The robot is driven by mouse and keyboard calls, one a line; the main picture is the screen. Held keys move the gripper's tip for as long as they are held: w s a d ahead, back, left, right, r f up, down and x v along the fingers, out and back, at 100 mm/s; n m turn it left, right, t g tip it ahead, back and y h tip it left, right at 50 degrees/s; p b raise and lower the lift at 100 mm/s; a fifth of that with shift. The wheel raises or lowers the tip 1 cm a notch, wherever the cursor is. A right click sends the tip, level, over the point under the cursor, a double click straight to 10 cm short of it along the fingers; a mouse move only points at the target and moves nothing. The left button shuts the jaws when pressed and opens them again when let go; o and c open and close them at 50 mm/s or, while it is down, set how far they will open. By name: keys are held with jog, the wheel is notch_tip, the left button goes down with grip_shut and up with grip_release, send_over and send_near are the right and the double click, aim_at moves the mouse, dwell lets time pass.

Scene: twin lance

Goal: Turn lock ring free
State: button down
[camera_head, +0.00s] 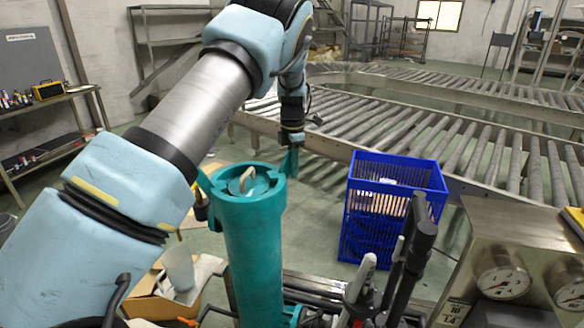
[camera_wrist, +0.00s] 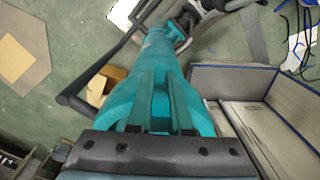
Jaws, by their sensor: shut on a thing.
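A teal cylinder (camera_head: 253,245) stands upright in front of me, and its body also shows in the wrist view (camera_wrist: 155,55). The teal lock ring (camera_head: 222,192) sits around its top, with teal lugs standing out at the left and right. A round teal lid with a pale handle (camera_head: 247,180) lies inside the ring. My gripper (camera_head: 291,146) points down at the right-hand lug and is shut on it. In the wrist view, the dark gripper edge (camera_wrist: 155,150) lies across the teal lug and hides the fingertips' contact.
A blue crate (camera_head: 392,200) stands right of the cylinder, before a roller conveyor (camera_head: 420,130). Dark upright handles (camera_head: 415,250) and a panel with gauges (camera_head: 502,282) are at the front right. A cardboard box (camera_head: 165,300) is at lower left.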

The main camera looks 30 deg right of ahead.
jog(key=c, duration=0.8)
grip_release()
jog(key=shift+c, duration=0.2)
notch_tip(320, 180, up, 11)
jog(key=b, duration=0.3)
jog(key=shift+w, duration=0.1)
